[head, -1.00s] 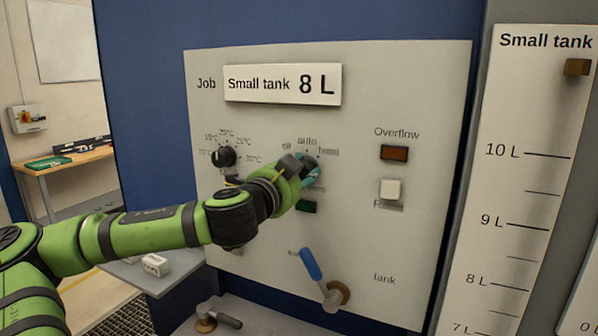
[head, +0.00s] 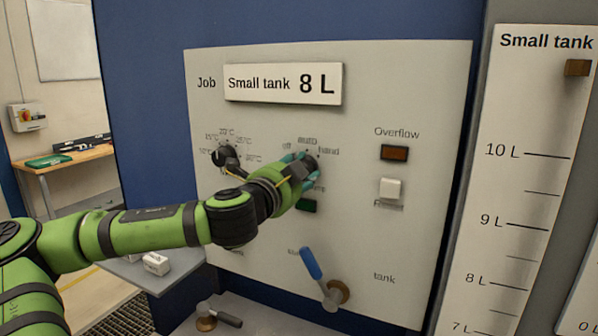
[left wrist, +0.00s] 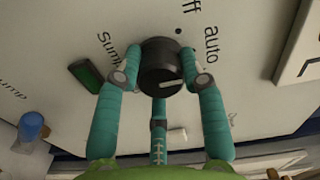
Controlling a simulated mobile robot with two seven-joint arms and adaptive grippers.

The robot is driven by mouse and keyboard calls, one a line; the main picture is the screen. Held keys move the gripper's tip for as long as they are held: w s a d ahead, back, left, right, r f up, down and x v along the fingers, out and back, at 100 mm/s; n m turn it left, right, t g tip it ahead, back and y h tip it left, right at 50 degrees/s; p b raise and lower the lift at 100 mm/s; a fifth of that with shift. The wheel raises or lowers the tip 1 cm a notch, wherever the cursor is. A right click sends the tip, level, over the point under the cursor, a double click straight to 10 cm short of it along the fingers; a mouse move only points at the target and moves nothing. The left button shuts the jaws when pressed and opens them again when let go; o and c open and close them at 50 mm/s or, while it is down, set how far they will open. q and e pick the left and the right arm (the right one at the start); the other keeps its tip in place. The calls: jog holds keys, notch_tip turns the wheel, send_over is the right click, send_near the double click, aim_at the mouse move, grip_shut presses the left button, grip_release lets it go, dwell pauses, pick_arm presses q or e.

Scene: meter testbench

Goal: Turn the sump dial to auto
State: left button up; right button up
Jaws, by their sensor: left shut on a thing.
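The sump dial (head: 309,166) is a black round knob on the grey panel, below the "auto" lettering in the head view. It also shows in the left wrist view (left wrist: 160,62), with a white pointer line on its face. That line points to the right in the wrist view, below the "auto" label (left wrist: 211,45); I cannot tell exactly which mark it meets. My left gripper (head: 298,170) is shut on the dial, with teal fingers on both sides and a third finger below it (left wrist: 160,78). My right gripper is not in view.
A temperature dial (head: 225,157) sits left of the sump dial. A green lamp (head: 306,206) is just below my gripper. A blue-handled lever (head: 311,263) is lower down. The overflow lamp (head: 394,152) and a white switch (head: 391,188) are to the right.

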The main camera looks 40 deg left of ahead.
pick_arm(q)
jog(key=o, duration=1.1)
jog(key=shift+r, duration=0.15)
jog(key=shift+o, duration=0.2)
jog(key=shift+d, duration=0.15)
